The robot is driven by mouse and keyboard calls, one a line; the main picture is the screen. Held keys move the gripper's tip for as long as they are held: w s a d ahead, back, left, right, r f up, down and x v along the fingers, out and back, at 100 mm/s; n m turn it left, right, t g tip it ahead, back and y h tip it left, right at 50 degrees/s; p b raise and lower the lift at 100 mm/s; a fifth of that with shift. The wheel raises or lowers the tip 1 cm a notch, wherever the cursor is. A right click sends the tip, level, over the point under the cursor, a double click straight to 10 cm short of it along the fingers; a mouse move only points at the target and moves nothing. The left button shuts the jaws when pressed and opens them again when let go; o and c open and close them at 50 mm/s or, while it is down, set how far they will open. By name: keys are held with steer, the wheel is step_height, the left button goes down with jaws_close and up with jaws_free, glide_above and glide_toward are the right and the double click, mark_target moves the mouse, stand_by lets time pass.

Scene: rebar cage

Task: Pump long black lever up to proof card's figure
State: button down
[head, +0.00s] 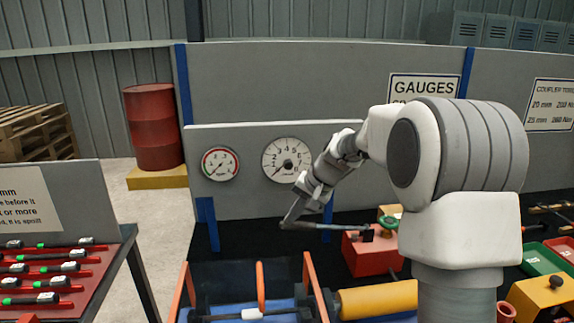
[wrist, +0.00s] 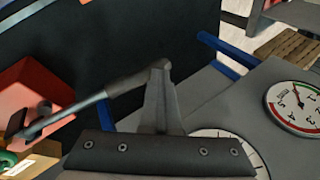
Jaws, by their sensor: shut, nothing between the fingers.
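The long black lever (head: 330,227) runs nearly level leftward from the red pump (head: 362,255) in the head view. In the wrist view the lever (wrist: 90,100) slants up to its thicker dark end. My gripper (head: 292,212) is shut and empty, with its tips at the lever's free end; in the wrist view my gripper (wrist: 161,72) overlaps that end, and I cannot tell whether they touch. The large white gauge (head: 287,160) has its needle toward the lower left. The smaller red-and-green gauge (head: 220,163) is left of it. I cannot make out a proof card.
A GAUGES sign (head: 424,87) is partly hidden by my arm. A yellow cylinder (head: 378,299) and an orange-posted blue rig (head: 250,303) stand in front of the pump. A red rack of tools (head: 55,275) is at left. Green and red trays (head: 541,258) are at right.

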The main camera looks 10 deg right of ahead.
steer(key=shift+f, duration=0.15)
steer(key=shift+a+f+b, duration=0.1)
steer(key=shift+f+b, duration=0.35)
steer(key=shift+f, duration=0.15)
steer(key=shift+f+b, duration=0.5)
steer(key=shift+f, duration=0.3)
steer(key=shift+f+b, duration=0.35)
steer(key=shift+b, duration=0.05)
step_height(320, 180, up, 10)
steer(key=p, duration=0.8)
glide_above(291, 229)
steer(key=d, duration=0.3)
steer(key=shift+a+r, duration=0.1)
steer(key=shift+r, duration=0.05)
steer(key=shift+s, duration=0.15)
